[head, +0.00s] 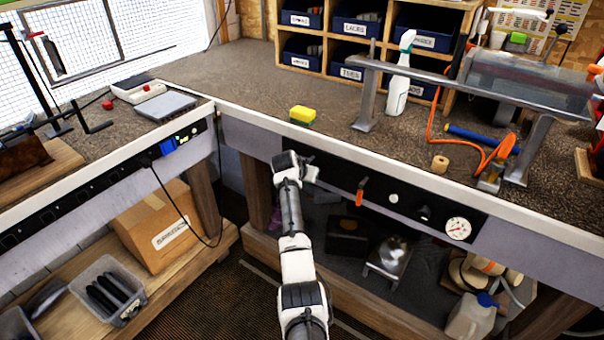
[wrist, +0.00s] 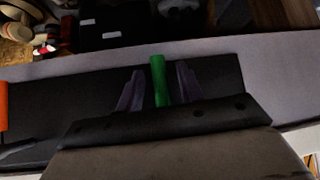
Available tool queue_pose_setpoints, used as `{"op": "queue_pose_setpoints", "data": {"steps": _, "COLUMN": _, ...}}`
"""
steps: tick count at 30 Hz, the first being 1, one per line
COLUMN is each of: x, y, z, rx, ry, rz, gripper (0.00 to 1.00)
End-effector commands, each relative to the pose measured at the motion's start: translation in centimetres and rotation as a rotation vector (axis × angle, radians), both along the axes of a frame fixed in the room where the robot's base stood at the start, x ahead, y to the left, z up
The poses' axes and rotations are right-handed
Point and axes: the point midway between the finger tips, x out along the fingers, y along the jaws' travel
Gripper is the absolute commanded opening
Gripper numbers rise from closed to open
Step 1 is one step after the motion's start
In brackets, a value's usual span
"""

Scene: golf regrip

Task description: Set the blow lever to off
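A green lever handle (wrist: 158,80) shows in the wrist view, on the dark control panel (wrist: 85,85). My gripper (wrist: 159,88) is open, with one finger on each side of the green handle and a small gap on both sides. In the head view my gripper (head: 283,166) is at the left part of the bench-front panel and hides the green handle. An orange lever (head: 361,190) is on the panel to the right of it. It also shows at the left edge of the wrist view (wrist: 3,106). I cannot read which lever is marked blow.
A white knob (head: 393,199), a black knob (head: 425,213) and a gauge (head: 458,229) continue along the panel to the right. A yellow sponge (head: 302,115) lies on the bench above my gripper. The bench's front edge (head: 400,180) overhangs the panel.

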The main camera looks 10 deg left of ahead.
Motion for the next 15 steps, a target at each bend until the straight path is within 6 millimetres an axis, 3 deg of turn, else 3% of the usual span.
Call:
{"op": "queue_pose_setpoints", "data": {"steps": 5, "x": -1.4, "y": 0.3, "z": 1.3, "rx": 0.001, "ry": -0.002, "rz": 0.001, "gripper": 0.37}}
{"op": "queue_pose_setpoints", "data": {"steps": 15, "x": -5.9, "y": 1.1, "z": 5.8, "rx": 0.001, "ry": -0.002, "rz": 0.001, "gripper": 0.37}}
